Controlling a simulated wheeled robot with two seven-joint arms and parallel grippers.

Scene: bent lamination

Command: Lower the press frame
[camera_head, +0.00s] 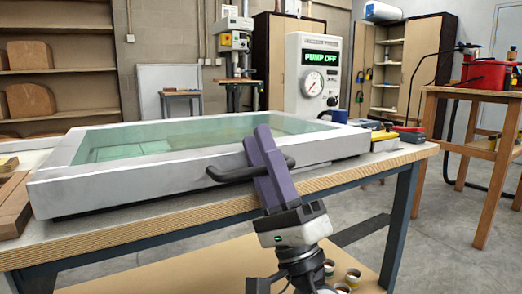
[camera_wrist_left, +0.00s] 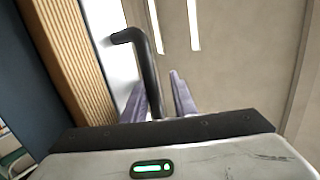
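The press frame (camera_head: 200,161) is a pale grey rectangular frame with a greenish clear sheet (camera_head: 150,140). In the head view it lies flat on the workbench. A dark bar handle (camera_head: 230,174) sticks out from its front side. My left gripper (camera_head: 262,150), with purple fingers, is at this handle and hides its middle. In the left wrist view, the handle (camera_wrist_left: 148,75) runs down between the two fingers (camera_wrist_left: 160,95), close to the left one. A narrow gap shows beside the right finger, so the gripper looks open around the handle. My right gripper is not in view.
The workbench (camera_head: 130,232) has a wooden front edge. Wooden boards (camera_head: 15,200) lie at its left end, and small tools (camera_head: 380,132) at its right. A gauge panel (camera_head: 313,75) reading "PUMP OFF" stands behind. Small pots (camera_head: 352,277) sit on the lower shelf.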

